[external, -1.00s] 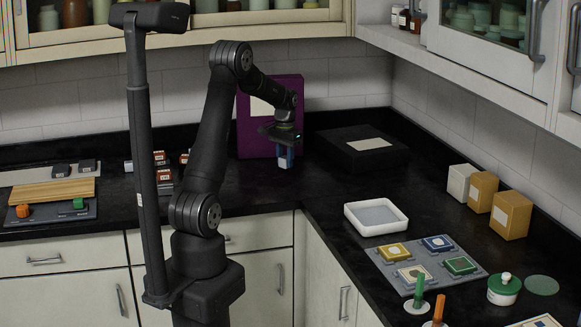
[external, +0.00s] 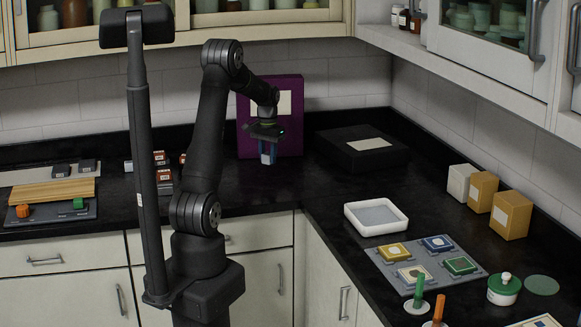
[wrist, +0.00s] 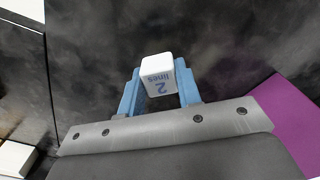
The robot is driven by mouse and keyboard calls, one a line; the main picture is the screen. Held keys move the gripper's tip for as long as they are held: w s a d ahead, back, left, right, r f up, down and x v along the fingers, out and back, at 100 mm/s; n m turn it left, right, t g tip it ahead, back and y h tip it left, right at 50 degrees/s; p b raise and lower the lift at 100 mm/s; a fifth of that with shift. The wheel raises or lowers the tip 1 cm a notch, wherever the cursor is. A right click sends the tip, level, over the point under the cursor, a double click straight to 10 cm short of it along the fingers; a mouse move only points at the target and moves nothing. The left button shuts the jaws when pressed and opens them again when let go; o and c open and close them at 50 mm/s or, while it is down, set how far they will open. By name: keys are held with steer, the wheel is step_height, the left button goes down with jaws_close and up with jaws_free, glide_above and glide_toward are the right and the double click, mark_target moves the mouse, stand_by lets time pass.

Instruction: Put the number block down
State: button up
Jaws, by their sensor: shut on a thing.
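The number block (wrist: 159,76) is a small white block with "2 lines" printed in blue on its face, seen upside down in the wrist view. My gripper (wrist: 157,92) has blue fingers on either side of the block and is shut on it. In the external view my gripper (external: 268,153) points down and holds the block above the black counter, in front of the purple panel. The block is small and mostly hidden by the fingers there.
The purple panel (external: 287,92) stands behind my gripper. A black box (external: 360,158) with a white label lies to the right. Several small labelled blocks (external: 164,176) sit to the left. A white tray (external: 355,226) stands further right. Dark counter (external: 275,190) below the gripper is clear.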

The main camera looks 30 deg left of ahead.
steer(key=s+a+n, duration=0.1)
steer(key=s+a, duration=0.1)
steer(key=a, duration=0.3)
steer(key=s+a+r+n, duration=0.1)
steer(key=s+a+n, duration=0.1)
steer(key=a, duration=0.4)
steer(key=s+a+r+n, duration=0.1)
steer(key=s+a, duration=0.3)
steer(key=a, duration=0.1)
steer(key=shift+s+a+r+n, duration=0.1)
steer(key=shift+s+a+n, duration=0.15)
steer(key=shift+n, duration=0.15)
steer(key=s+a+r+n, duration=0.2)
steer(key=s+a+n, duration=0.3)
steer(key=s+a, duration=0.7)
steer(key=shift+s+a+n, duration=0.3)
steer(key=shift+s+a, duration=0.1)
steer(key=shift+s, duration=0.75)
glide_above(131, 187)
step_height(131, 187, down, 7)
steer(key=shift+d+r, duration=0.1)
steer(key=shift+d, duration=0.05)
steer(key=shift+f, duration=1.85)
steer(key=shift+f, duration=0.1)
